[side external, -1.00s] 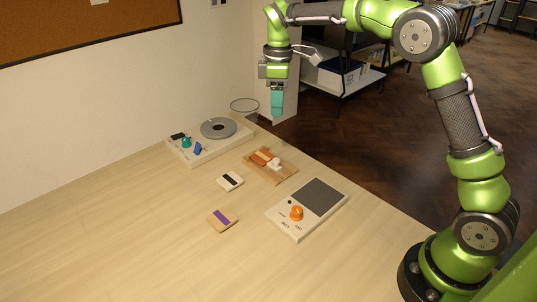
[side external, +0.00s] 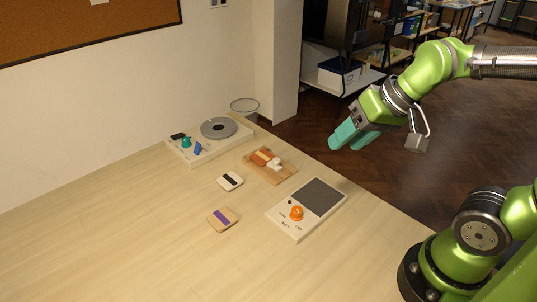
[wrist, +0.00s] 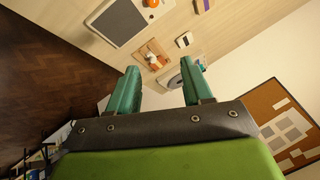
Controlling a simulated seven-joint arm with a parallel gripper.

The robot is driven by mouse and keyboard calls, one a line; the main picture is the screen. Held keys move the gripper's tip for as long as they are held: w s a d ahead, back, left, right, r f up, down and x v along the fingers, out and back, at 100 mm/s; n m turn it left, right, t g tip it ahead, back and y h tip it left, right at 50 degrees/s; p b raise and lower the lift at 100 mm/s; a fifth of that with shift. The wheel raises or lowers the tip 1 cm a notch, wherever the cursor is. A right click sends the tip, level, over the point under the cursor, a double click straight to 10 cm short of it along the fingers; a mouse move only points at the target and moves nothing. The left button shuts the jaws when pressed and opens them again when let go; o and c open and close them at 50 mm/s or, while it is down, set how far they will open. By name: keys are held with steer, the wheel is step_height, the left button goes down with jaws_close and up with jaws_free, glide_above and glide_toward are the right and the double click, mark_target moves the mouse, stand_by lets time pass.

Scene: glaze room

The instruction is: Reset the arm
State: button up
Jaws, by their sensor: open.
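My gripper (side external: 352,139) is held in the air past the table's right edge in the side external view, above the dark floor. Its teal fingers point down and to the left. In the wrist view the two teal fingers of my gripper (wrist: 158,82) stand apart with nothing between them. It is open and empty, and it touches nothing on the table.
The pale table (side external: 130,235) holds a device with a grey disc (side external: 219,128), a wooden board with small pieces (side external: 258,174), a white block (side external: 230,181), a purple-striped block (side external: 222,219) and a panel with an orange knob (side external: 297,213). The table's front left is clear.

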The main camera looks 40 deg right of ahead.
steer(key=shift+s+a+r+t, duration=0.1)
steer(key=shift+s+r+t, duration=0.25)
steer(key=shift+s, duration=0.2)
steer(key=shift+s+r+t, duration=0.25)
steer(key=shift+s+r, duration=0.1)
steer(key=shift+s, duration=0.2)
stand_by(1.1)
